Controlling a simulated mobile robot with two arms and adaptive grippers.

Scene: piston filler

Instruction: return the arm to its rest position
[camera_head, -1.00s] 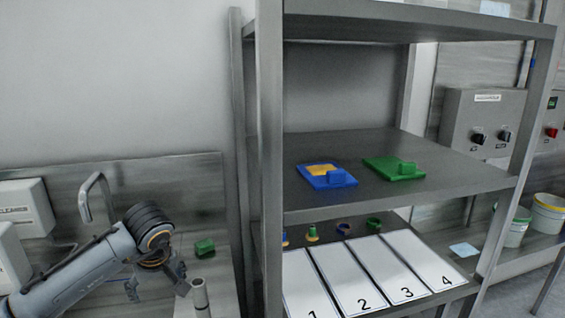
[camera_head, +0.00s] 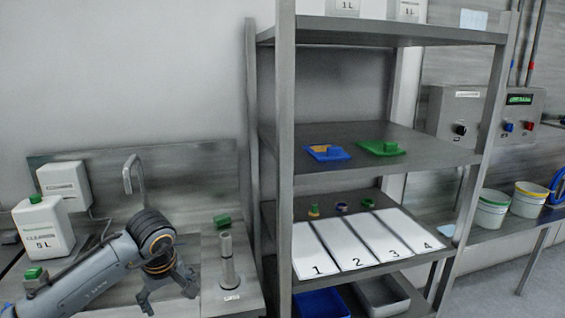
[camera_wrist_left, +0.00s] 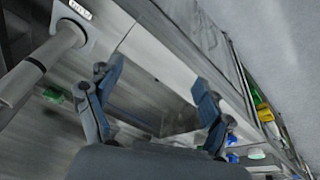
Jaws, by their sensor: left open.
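My left arm (camera_head: 95,270) comes in from the lower left in the head view, over the counter by the sink tap. My left gripper (camera_head: 172,304) points down at its end, fingers spread and empty. In the left wrist view the two fingers (camera_wrist_left: 155,100) stand wide apart with nothing between them. A grey post on a labelled base (camera_head: 228,262) stands just to the right of the gripper, apart from it. It also shows at the upper left of the wrist view (camera_wrist_left: 45,62). My right gripper is not in view.
A white cleaner bottle (camera_head: 42,228) stands left of the arm. A green block (camera_head: 222,221) lies behind the post. The metal shelf rack (camera_head: 285,180) rises to the right, with blue (camera_head: 326,153) and green (camera_head: 381,148) pieces and numbered mats (camera_head: 334,243). Buckets (camera_head: 490,212) stand far right.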

